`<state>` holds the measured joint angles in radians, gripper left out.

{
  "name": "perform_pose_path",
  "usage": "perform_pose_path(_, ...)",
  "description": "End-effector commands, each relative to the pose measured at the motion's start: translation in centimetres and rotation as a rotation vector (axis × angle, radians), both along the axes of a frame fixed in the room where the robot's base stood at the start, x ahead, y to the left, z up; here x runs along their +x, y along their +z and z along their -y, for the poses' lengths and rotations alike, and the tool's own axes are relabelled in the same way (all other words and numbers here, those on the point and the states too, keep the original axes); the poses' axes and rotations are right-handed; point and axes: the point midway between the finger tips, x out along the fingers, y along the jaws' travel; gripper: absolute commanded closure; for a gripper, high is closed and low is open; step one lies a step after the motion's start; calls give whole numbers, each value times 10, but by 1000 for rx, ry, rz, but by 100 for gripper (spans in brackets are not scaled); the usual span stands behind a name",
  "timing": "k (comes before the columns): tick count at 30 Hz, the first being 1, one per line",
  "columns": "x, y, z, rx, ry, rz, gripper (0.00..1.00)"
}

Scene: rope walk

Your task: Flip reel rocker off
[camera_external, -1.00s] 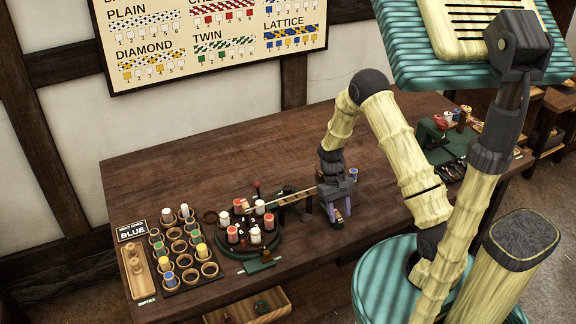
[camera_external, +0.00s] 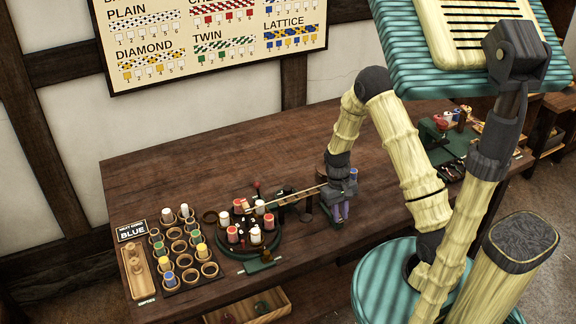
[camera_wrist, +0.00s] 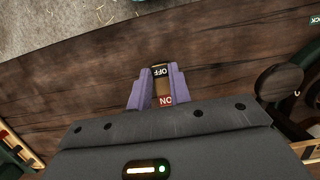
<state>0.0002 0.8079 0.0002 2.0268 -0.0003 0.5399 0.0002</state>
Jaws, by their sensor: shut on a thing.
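The reel rocker (camera_wrist: 161,87) shows in the wrist view as a narrow tan piece between my purple fingers. It has a black OFF label at its far end and a red ON label at its near end. My gripper (camera_wrist: 160,73) is shut on it, one finger along each side. In the external view my gripper (camera_external: 341,214) is low at the table's front edge, right of the reel stand. There the fingers hide the rocker. I cannot tell which way it is tilted.
A round green stand (camera_external: 262,250) with red and white bobbins is left of my gripper, with a braid running from it toward the gripper. A rack of cups (camera_external: 177,257) stands farther left. The back of the wooden table (camera_external: 200,180) is clear.

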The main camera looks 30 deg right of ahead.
Motion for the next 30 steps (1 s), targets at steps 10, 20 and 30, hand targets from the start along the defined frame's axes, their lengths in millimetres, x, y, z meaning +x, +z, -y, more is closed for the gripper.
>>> perform_pose_path(10, -4, -3, 0, 0, 0, 63, 100)
perform_pose_path(20, -4, -3, 0, 0, 0, 62, 58)
perform_pose_path(30, -1, 3, 0, 0, 0, 66, 58)
